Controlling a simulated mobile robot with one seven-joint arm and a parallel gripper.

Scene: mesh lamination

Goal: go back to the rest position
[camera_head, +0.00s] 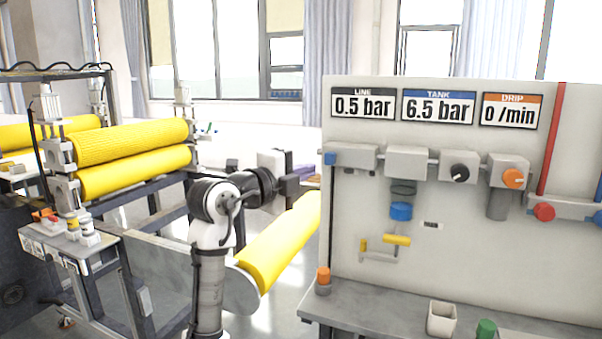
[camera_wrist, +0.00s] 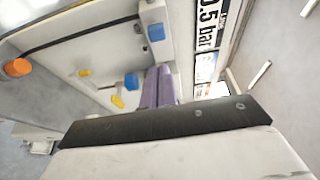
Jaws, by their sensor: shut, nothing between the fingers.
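My gripper (camera_head: 304,171) has purple fingers and is at the left edge of the grey panel (camera_head: 345,215) in the head view. My white and black arm is raised and bent toward it. In the wrist view the purple fingers of my gripper (camera_wrist: 158,84) lie side by side, shut with nothing held. They point along the panel face (camera_wrist: 85,50), and I cannot tell how close they are to it. The black wrist bracket covers the lower part of that view.
The panel has LINE (camera_head: 361,104), TANK (camera_head: 437,106) and DRIP (camera_head: 512,111) displays, a black knob (camera_head: 460,172) and an orange knob (camera_head: 513,177). A yellow roll (camera_head: 280,243) lies behind my arm. Yellow rollers (camera_head: 130,155) stand left.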

